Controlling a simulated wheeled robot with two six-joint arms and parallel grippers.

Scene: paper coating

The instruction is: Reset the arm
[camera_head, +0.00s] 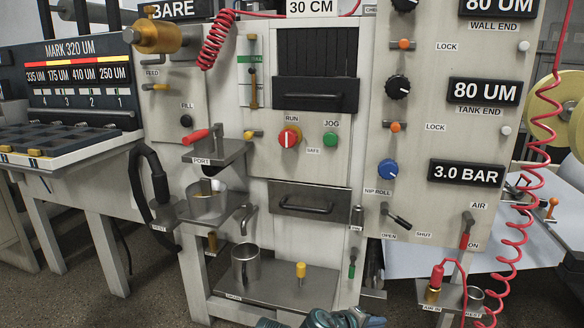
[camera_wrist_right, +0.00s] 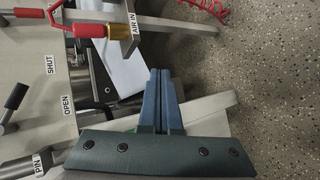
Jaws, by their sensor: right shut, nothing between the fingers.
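My right gripper (camera_head: 345,318) shows at the bottom edge of the head view, low in front of the machine and only partly in frame. In the right wrist view its two blue fingers (camera_wrist_right: 160,75) are together with nothing between them. They are apart from the panel, with the brass and red AIR IN fitting (camera_wrist_right: 108,31) beyond them to the upper left. My left gripper is in neither view.
The lower shelf (camera_head: 290,295) holds a metal cup (camera_head: 246,264) and a yellow peg (camera_head: 300,269). The OPEN/SHUT lever (camera_head: 396,214) and the AIR IN fitting (camera_head: 434,283) stick out at right. A red coiled hose (camera_head: 515,240) hangs there. Speckled floor (camera_wrist_right: 270,80) is clear.

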